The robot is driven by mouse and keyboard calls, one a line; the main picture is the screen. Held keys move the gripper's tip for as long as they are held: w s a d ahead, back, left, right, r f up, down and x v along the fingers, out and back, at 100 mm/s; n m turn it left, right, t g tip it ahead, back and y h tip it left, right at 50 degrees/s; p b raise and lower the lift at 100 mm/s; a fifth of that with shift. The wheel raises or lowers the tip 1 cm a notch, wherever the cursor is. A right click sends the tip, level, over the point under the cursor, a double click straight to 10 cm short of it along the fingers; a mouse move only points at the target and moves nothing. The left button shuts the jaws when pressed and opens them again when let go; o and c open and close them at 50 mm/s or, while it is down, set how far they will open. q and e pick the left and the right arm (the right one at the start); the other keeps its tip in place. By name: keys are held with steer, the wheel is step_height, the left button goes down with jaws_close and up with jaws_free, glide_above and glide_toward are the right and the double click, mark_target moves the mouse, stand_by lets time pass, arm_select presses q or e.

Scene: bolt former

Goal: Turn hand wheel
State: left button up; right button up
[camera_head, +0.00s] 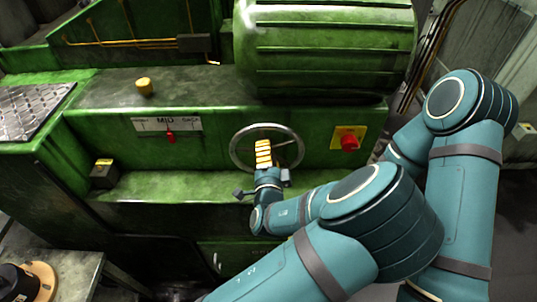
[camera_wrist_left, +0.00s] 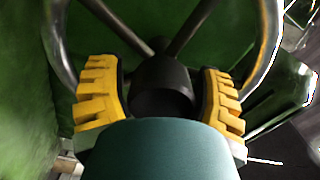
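The hand wheel (camera_head: 234,143) is a round metal wheel on the front of the green machine, with its rim, spokes and a dark hub (camera_wrist_left: 163,82). In the head view my left gripper (camera_head: 263,152) is in front of the wheel's middle and covers part of it. In the left wrist view the wheel's rim (camera_wrist_left: 269,45) curves around the gripper. The two yellow-padded fingers of the left gripper (camera_wrist_left: 163,88) stand apart, one on each side of the hub, with narrow gaps showing. My right gripper is not in view.
A red knob on a yellow plate (camera_head: 349,141) is right of the wheel. A red lever (camera_head: 170,137) under a "MID" label is to the left. A dark box (camera_head: 104,173) sits on the ledge, and a yellow button (camera_head: 144,86) is above. A large green ribbed cover (camera_head: 325,45) overhangs the wheel.

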arm_select(q)
steer(key=shift+o, duration=0.2)
steer(key=s, duration=1.2)
stand_by(0.7)
steer(key=s+a+f+n+g+h, duration=0.2)
steer(key=a+f+n+g, duration=0.3)
steer(key=f+n+g, duration=0.3)
steer(key=s+a+f+n+g+h, duration=0.2)
steer(key=s+a+f+n+g, duration=0.2)
steer(key=f+n+g, duration=0.4)
steer(key=shift+a+f+n, duration=0.3)
steer(key=shift+a+f, duration=0.5)
steer(key=shift+f, duration=0.55)
steer(key=shift+s, duration=0.1)
stand_by(1.3)
